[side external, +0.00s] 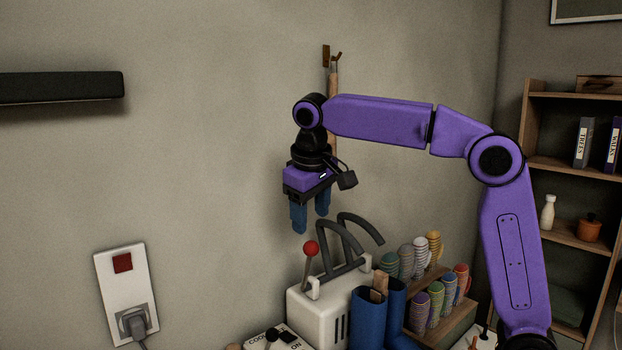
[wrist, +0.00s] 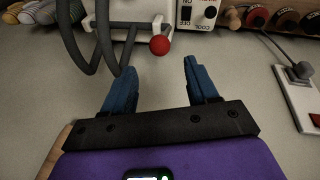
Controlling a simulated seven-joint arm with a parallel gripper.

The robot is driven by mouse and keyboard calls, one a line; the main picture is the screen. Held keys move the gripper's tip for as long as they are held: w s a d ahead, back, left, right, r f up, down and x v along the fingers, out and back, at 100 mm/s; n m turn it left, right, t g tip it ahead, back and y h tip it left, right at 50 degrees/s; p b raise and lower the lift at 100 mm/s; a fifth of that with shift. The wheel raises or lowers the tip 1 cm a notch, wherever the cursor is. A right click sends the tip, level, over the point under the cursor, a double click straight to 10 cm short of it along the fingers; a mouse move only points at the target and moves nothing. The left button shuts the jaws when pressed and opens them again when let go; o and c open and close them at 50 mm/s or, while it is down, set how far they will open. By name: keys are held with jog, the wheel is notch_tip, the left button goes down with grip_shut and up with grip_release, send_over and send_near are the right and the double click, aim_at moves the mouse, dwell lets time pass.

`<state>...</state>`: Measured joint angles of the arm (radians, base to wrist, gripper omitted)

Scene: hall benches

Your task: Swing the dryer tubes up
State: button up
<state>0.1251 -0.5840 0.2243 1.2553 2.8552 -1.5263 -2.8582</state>
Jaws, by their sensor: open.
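The dryer (side external: 318,310) is a white box low in the side view. Two dark grey curved tubes (side external: 338,232) rise from its top and bend over to the right. A lever with a red ball (side external: 311,248) stands at its left end; the ball also shows in the wrist view (wrist: 159,45). My gripper (side external: 311,222) is open and empty, pointing down above the red ball and close to the tubes. In the wrist view, the tubes (wrist: 76,42) pass left of my blue fingers, and the ball lies beyond the gap between the fingertips (wrist: 160,68).
Blue boots (side external: 367,318) stand in front of the dryer. A rack of striped spools (side external: 436,318) is to the right. A switch box (wrist: 197,14) marked COOL and ON sits beside the dryer. A wall socket (side external: 126,290) is at left. A wooden-handled tool hangs behind my gripper.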

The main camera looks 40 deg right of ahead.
jog(key=v, duration=0.7)
jog(key=shift+r, duration=0.35)
jog(key=shift+s+a, duration=0.1)
jog(key=shift+a, duration=0.05)
